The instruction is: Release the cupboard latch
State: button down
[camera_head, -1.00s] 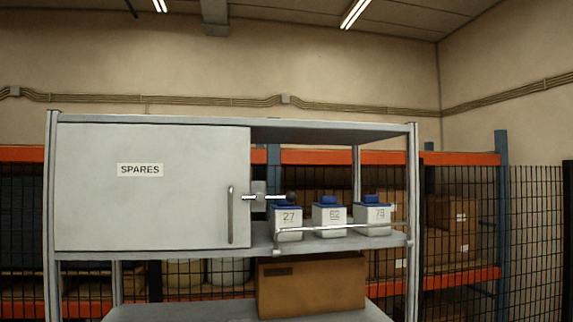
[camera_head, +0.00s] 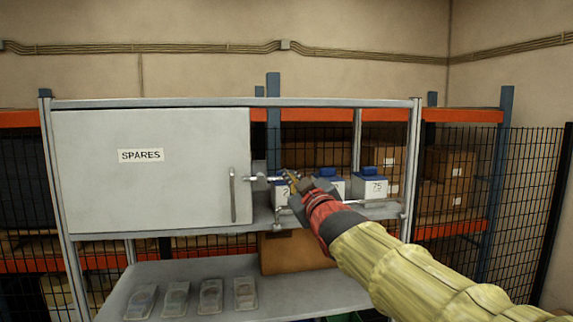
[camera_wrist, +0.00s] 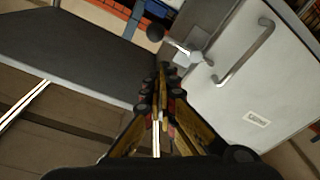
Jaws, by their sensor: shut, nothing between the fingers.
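The grey cupboard door (camera_head: 150,195) labelled SPARES is shut, with a vertical bar handle (camera_head: 233,195) near its right edge. The cupboard latch (camera_head: 262,178) is a metal lever lying roughly level beside the handle, pointing right. Its dark round knob shows in the wrist view (camera_wrist: 155,32), where the lever (camera_wrist: 185,50) runs from the knob to the door edge. My gripper (camera_head: 292,181) is shut and empty at the lever's knob end, hiding the knob in the head view. In the wrist view its fingertips (camera_wrist: 164,68) lie just below the knob and lever; contact cannot be told.
White bins with blue tops, one numbered 75 (camera_head: 371,188), stand on the open shelf behind a front rail, partly hidden by my arm. A cardboard box (camera_head: 285,252) and several clear packs (camera_head: 211,295) rest on the lower shelf. Mesh fencing and racking stand behind.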

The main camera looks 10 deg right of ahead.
jog(key=shift+s+a+r+n+t, duration=0.1)
jog(key=shift+a+r+n+t, duration=0.15)
jog(key=shift+r, duration=0.3)
jog(key=shift+s+a+r+n+t, duration=0.15)
jog(key=shift+r+n+t, duration=0.1)
jog(key=shift+r, duration=0.3)
jog(key=shift+w, duration=0.1)
notch_tip(320, 180, up, 2)
jog(key=p, duration=0.4)
send_over(280, 178)
jog(key=s, duration=0.1)
jog(key=f, duration=0.1)
jog(key=d+f, duration=0.1)
jog(key=s+f, duration=0.1)
jog(key=shift+d+f, duration=0.25)
jog(key=shift+f, duration=0.1)
